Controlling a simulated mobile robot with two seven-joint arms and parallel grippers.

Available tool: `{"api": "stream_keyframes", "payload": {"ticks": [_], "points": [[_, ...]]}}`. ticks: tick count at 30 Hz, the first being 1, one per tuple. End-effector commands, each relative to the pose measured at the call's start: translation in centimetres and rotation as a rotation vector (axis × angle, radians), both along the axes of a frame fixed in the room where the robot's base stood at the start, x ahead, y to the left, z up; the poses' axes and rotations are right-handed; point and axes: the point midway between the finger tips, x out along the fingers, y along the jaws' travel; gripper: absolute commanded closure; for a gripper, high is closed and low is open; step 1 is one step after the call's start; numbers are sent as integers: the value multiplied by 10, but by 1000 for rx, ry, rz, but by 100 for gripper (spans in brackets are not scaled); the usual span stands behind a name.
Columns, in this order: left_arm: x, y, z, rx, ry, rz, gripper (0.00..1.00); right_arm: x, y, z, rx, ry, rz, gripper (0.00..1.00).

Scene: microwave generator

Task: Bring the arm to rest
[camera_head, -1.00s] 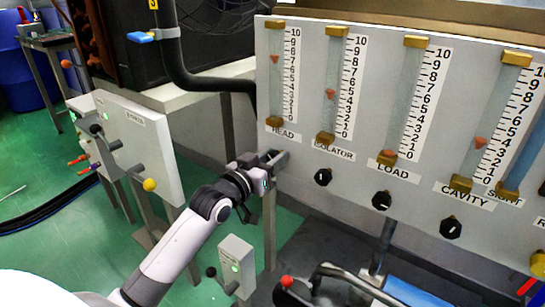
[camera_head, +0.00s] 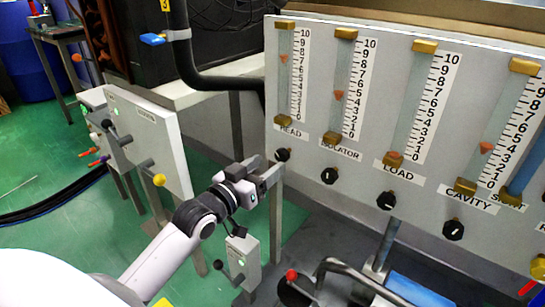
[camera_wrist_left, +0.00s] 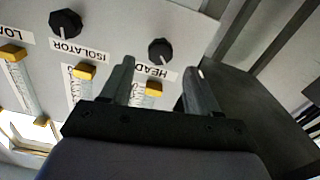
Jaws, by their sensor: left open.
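My left gripper (camera_head: 266,170) is in front of the lower left corner of the grey flowmeter panel (camera_head: 310,188), just below the HEAD label. In the left wrist view, its two fingers (camera_wrist_left: 160,70) stand apart with nothing held between them. The black HEAD knob (camera_wrist_left: 160,51) shows beyond the fingertips, apart from them. The same HEAD knob (camera_head: 283,155) shows just above the gripper in the head view. My left arm (camera_head: 165,262) reaches in from the bottom left. My right gripper is not in view.
The ISOLATOR knob (camera_head: 328,176), LOAD knob (camera_head: 386,201) and CAVITY knob (camera_head: 453,230) line the panel to the right. A small switch box (camera_head: 243,262) on a post stands below the gripper. A lever box (camera_head: 150,140) stands at left. Green floor is open at far left.

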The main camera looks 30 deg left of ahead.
Motion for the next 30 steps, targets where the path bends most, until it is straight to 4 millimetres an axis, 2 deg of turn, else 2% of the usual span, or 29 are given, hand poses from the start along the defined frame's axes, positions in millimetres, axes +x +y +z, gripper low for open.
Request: {"api": "stream_keyframes", "payload": {"ticks": [6,23,26,29,30], "points": [[-11,2,1,-1,-2,0,39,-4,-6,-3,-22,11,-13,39],[-12,1,0,-1,1,-2,39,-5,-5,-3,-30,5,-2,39],[-19,-11,-11,0,29,-20,39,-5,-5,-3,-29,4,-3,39],[-38,-39,-34,1,95,-66,39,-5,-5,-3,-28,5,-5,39],[-50,-55,-46,1,129,-92,39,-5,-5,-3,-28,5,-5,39]]}}
